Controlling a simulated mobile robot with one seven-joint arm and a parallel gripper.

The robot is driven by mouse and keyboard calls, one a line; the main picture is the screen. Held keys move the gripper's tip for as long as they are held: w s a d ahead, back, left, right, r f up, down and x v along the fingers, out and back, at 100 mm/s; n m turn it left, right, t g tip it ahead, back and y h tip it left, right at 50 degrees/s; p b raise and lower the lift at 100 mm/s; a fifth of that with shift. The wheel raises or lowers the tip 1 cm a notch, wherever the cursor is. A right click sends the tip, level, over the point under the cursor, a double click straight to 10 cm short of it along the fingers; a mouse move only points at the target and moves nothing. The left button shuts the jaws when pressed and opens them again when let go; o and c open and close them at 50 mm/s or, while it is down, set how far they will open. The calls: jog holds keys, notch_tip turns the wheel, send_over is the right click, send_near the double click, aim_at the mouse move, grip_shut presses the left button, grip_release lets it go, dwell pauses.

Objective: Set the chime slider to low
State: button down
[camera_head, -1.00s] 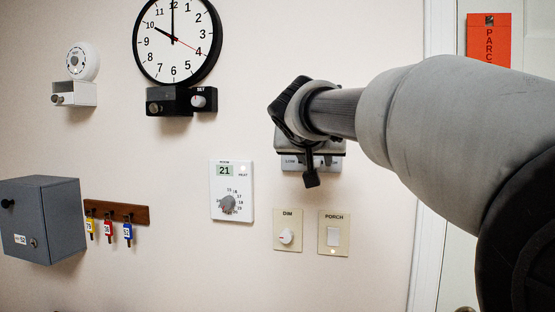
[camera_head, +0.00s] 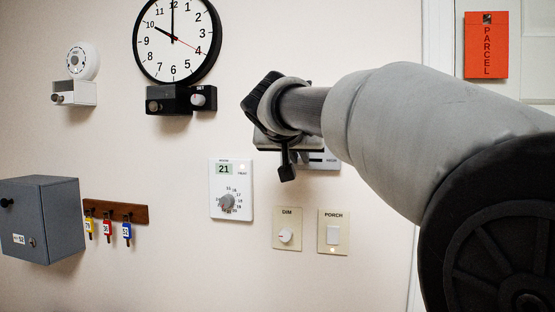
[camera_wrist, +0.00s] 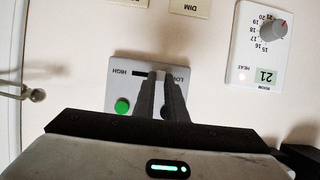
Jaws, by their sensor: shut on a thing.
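The chime box (camera_wrist: 119,76) is a grey wall unit with a slot (camera_wrist: 140,73) marked HIGH and LOW. The wrist view shows it upside down, with HIGH at left and LOW at right. My gripper (camera_wrist: 161,78) is at the LOW end of the slot, its two dark fingers shut on the slider knob, which they mostly hide. In the head view, my arm covers most of the chime box, and its right part (camera_head: 325,160) shows beside the arm. A green button (camera_wrist: 122,106) sits on the box near the HIGH end.
A thermostat (camera_head: 230,190) is left of the chime box. The DIM dial (camera_head: 286,236) and PORCH switch (camera_head: 333,235) are below. A clock (camera_head: 176,38), a grey cabinet (camera_head: 40,220) and a key rack (camera_head: 117,211) are farther left.

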jog(key=c, duration=1.8)
grip_release()
jog(key=shift+w+a, duration=0.1)
jog(key=shift+a, duration=0.15)
jog(key=shift+o, duration=0.2)
jog(key=b+v, duration=0.1)
jog(key=v, duration=1.6)
jog(key=shift+s, duration=0.3)
jog(key=shift+d+r, duration=0.1)
